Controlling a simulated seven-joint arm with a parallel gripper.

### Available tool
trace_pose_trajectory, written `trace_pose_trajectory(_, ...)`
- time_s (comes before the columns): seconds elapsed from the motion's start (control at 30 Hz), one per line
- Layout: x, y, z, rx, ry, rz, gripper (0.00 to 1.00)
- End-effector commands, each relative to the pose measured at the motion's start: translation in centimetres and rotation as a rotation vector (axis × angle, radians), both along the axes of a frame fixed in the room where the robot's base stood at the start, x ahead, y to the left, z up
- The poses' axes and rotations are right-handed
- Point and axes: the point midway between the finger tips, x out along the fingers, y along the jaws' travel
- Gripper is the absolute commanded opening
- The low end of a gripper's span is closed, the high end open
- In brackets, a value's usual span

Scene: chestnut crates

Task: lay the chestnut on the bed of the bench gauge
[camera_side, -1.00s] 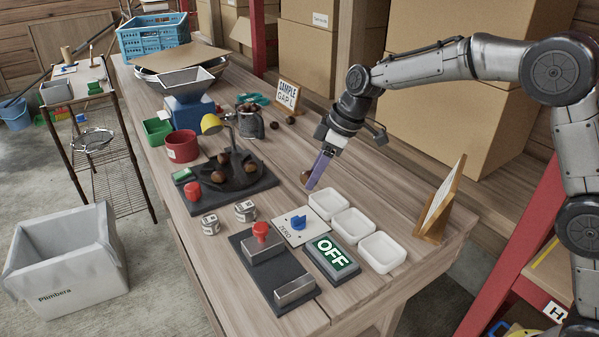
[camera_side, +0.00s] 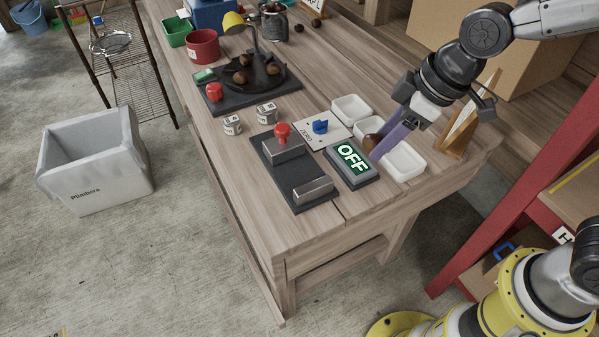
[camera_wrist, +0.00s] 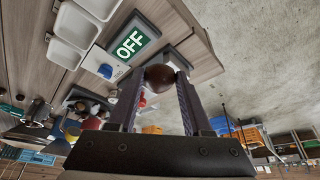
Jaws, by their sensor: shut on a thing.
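My gripper (camera_side: 376,152), with its long purple fingers, is shut on a brown chestnut (camera_side: 372,140). In the wrist view the round, dark chestnut (camera_wrist: 160,77) sits between the two fingertips. In the side view the fingers slant down to the left, in front of the white trays and beside the OFF display. The bench gauge (camera_side: 268,171) is a dark base plate left of the OFF display. It carries a grey block with a red knob at its back and a metal block (camera_side: 313,189) at its front. Its bed between the blocks looks bare.
The OFF display (camera_side: 351,160) and a ZERO plate with a blue knob (camera_side: 320,127) lie between gripper and gauge. White trays (camera_side: 404,163) stand right of them. A wooden stand (camera_side: 463,125) is at right.

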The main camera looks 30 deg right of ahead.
Motion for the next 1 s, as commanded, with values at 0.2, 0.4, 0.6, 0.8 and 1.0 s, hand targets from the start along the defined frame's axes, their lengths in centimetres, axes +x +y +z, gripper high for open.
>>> trace_pose_trajectory(0.2, -2.0, 1.8, 1.2, -0.004, 0.000, 0.074, 0.00)
trace_pose_trajectory(0.4, 0.7, 3.6, -0.3, -0.007, 0.004, 0.079, 0.00)
trace_pose_trajectory(0.6, 4.4, 5.9, -2.2, -0.006, 0.001, 0.078, 0.00)
trace_pose_trajectory(0.8, 7.2, 7.7, -5.4, -0.006, 0.004, 0.077, 0.00)
trace_pose_trajectory(1.0, 8.9, 8.7, -7.6, -0.004, 0.000, 0.077, 0.00)
